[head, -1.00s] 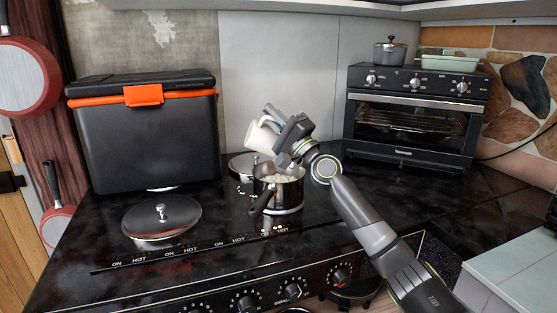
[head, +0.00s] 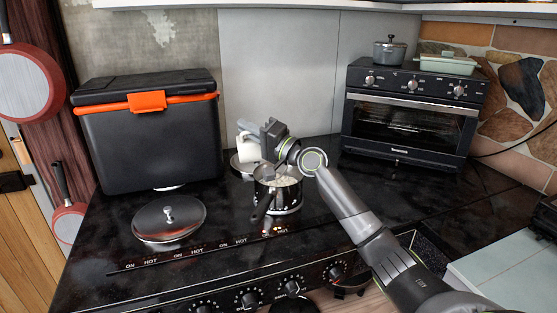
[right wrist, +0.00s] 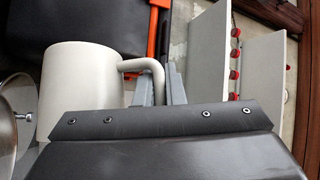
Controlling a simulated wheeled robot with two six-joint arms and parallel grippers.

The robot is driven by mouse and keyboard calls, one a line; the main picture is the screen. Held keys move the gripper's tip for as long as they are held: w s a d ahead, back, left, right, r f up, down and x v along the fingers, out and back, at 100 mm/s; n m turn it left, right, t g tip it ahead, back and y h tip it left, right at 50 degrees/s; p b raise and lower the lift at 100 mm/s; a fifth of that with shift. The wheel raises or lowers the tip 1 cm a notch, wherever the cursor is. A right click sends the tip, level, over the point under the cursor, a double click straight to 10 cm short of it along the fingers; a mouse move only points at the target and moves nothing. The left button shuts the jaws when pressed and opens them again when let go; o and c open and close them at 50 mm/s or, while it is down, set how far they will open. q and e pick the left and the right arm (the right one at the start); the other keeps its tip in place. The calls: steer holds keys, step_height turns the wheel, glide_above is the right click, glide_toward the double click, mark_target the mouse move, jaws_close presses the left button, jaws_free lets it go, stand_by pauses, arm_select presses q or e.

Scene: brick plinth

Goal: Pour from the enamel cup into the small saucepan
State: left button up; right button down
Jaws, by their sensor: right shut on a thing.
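The white enamel cup (head: 247,149) is roughly upright, just behind and to the left of the small saucepan. My right gripper (head: 262,133) is shut on its handle; the right wrist view shows the handle between the fingers (right wrist: 165,85) and the cup's white side (right wrist: 78,95). The cup's inside is hidden. The small dark saucepan (head: 286,201) stands on the cooktop with its handle pointing to the front left. Whitish pieces show inside it. My right wrist partly covers its back rim. My left gripper is not in view.
A black cooler (head: 150,145) with an orange latch stands at the back left. A round lid (head: 168,219) lies in front of it. A toaster oven (head: 405,125) stands at the back right, with a small pot (head: 389,53) on top. The cooktop right of the saucepan is mostly clear.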

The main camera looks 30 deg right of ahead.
steer(key=shift+w+a+f+n+g+p, duration=0.1)
steer(key=shift+w+a+n+g+p, duration=0.2)
steer(key=shift+a+p, duration=0.35)
steer(key=shift+w+a+f+n+g+p, duration=0.15)
steer(key=shift+w+a+n+g+p, duration=0.15)
steer(key=shift+a+p, duration=0.3)
steer(key=shift+w+a+f+n+g+p, duration=0.1)
steer(key=shift+w+a+n+g+p, duration=0.3)
steer(key=shift+p, duration=0.4)
steer(key=w+a+f+n+g+h+p, duration=0.1)
steer(key=a+f+g+h+p, duration=0.1)
steer(key=f+h+p, duration=0.1)
steer(key=w+a+f+n+g+h+p, duration=0.2)
steer(key=f+g+h+p, duration=0.1)
steer(key=f+p, duration=0.2)
steer(key=w+a+f+n+g+h+p, duration=0.1)
steer(key=w+a+f+g+h+p, duration=0.1)
steer(key=f, duration=0.4)
steer(key=shift+a+f+n+h+p, duration=0.3)
steer(key=shift+a+h+p, duration=0.25)
steer(key=shift+p, duration=0.6)
steer(key=shift+a+f+g+h+b, duration=0.2)
steer(key=shift+f+g+h+b, duration=0.1)
steer(key=shift+f+g+h, duration=0.2)
